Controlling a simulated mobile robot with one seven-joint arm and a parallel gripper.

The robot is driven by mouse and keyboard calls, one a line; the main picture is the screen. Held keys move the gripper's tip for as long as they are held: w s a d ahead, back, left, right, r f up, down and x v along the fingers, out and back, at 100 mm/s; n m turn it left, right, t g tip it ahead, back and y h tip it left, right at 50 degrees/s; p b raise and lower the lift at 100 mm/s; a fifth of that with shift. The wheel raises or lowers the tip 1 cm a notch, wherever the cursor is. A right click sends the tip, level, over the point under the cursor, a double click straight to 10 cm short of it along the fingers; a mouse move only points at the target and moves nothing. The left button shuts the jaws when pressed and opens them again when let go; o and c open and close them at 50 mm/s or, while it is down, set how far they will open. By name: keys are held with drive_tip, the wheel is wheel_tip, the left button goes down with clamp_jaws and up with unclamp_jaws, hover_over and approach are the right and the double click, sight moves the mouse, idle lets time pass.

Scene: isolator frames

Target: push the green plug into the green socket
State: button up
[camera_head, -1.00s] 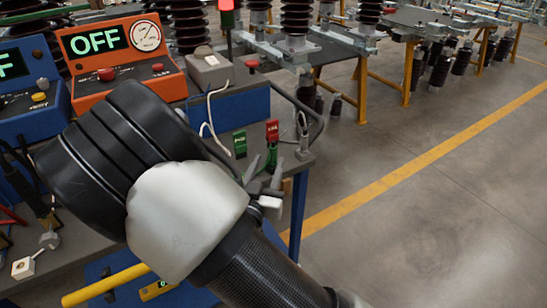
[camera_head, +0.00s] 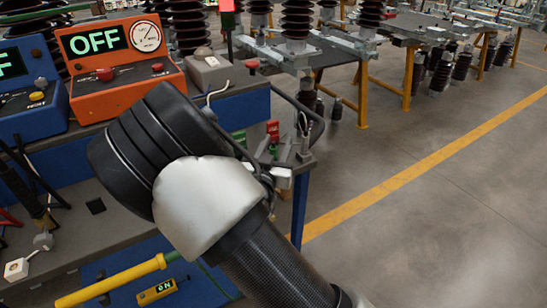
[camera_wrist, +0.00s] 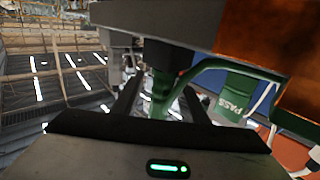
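In the wrist view, a dark green plug-like piece (camera_wrist: 163,92) stands between the two dark fingers of my gripper (camera_wrist: 162,103). A green cable or loop (camera_wrist: 212,64) curves away from it to the right. The fingers look apart, with a gap beside the green piece, and I see no firm contact. In the head view my gripper (camera_head: 272,152) is near the bench's right corner, mostly hidden by my wrist. A green block (camera_head: 240,137) and a red block (camera_head: 273,130) stand just beyond it. I cannot make out the green socket for certain.
A grey slab (camera_wrist: 150,18) hangs close above the fingers in the wrist view. A green PASS sign (camera_wrist: 234,100) is to the right. An orange OFF box (camera_head: 120,75) and a blue box (camera_head: 28,95) stand on the bench. Open floor (camera_head: 430,220) lies right.

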clamp_jaws()
wheel_tip(320, 180, up, 10)
drive_tip(key=p, duration=0.3)
drive_tip(key=shift+s+a+r, duration=0.1)
idle(0.4)
